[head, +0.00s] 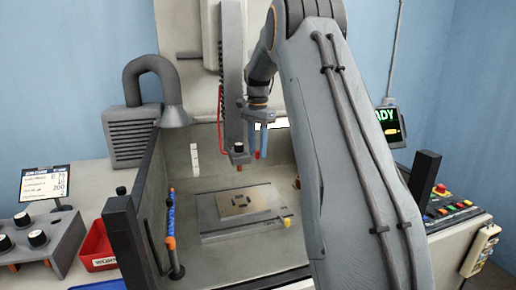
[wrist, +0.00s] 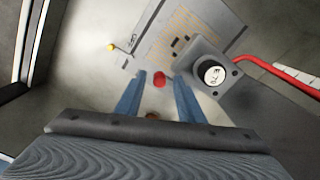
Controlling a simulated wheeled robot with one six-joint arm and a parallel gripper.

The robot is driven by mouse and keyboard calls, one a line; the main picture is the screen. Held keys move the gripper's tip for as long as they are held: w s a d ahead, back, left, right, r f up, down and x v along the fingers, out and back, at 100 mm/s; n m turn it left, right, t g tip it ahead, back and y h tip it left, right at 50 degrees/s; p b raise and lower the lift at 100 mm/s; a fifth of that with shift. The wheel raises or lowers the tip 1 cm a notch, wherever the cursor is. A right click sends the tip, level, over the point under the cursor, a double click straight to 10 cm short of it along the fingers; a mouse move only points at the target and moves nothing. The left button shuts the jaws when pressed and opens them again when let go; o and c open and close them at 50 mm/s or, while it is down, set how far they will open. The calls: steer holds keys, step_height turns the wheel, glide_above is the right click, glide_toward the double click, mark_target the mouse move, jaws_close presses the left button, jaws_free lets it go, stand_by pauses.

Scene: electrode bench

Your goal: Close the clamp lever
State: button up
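My gripper (wrist: 161,77) is open, with its two blue fingers apart. In the head view my gripper (head: 257,146) hangs beside the grey machine head (head: 238,140). A small red knob (wrist: 159,80) shows between the fingertips, with a gap on each side; its stem is not clear. The red knob also shows just below the fingers in the head view (head: 257,155). The chuck block (wrist: 212,75) with a round white-topped button is just right of the fingers. A short yellow-tipped lever (head: 287,222) sits at the plate's edge. I cannot tell which one is the clamp lever.
The flat work plate (head: 215,222) lies on the tank floor below. A blue and orange nozzle arm (head: 171,220) stands at the tank's left. The tank floor around the plate is mostly clear.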

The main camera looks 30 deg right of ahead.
steer(key=shift+r+b, duration=1.25)
steer(key=shift+r, duration=2.65)
steer(key=s+a+f+n, duration=0.7)
steer(key=s+a+f, duration=0.35)
steer(key=a, duration=0.25)
steer(key=s+a+f+n, duration=0.2)
steer(key=s+a+f, duration=0.1)
steer(key=s, duration=0.4)
steer(key=s+a+f+n, duration=0.3)
steer(key=s+f, duration=0.2)
steer(key=s, duration=0.2)
steer(key=s+a+f+n+t, duration=0.1)
steer(key=s+a+f+n, duration=0.2)
steer(key=s, duration=0.4)
steer(key=shift+s+a+f+b, duration=0.1)
steer(key=shift+f+b, duration=0.1)
steer(key=shift+f, duration=0.25)
steer(key=shift+s+a+f+b, duration=0.1)
steer(key=shift+f+b, duration=0.05)
steer(key=shift+f, duration=0.25)
steer(key=shift+c, duration=0.5)
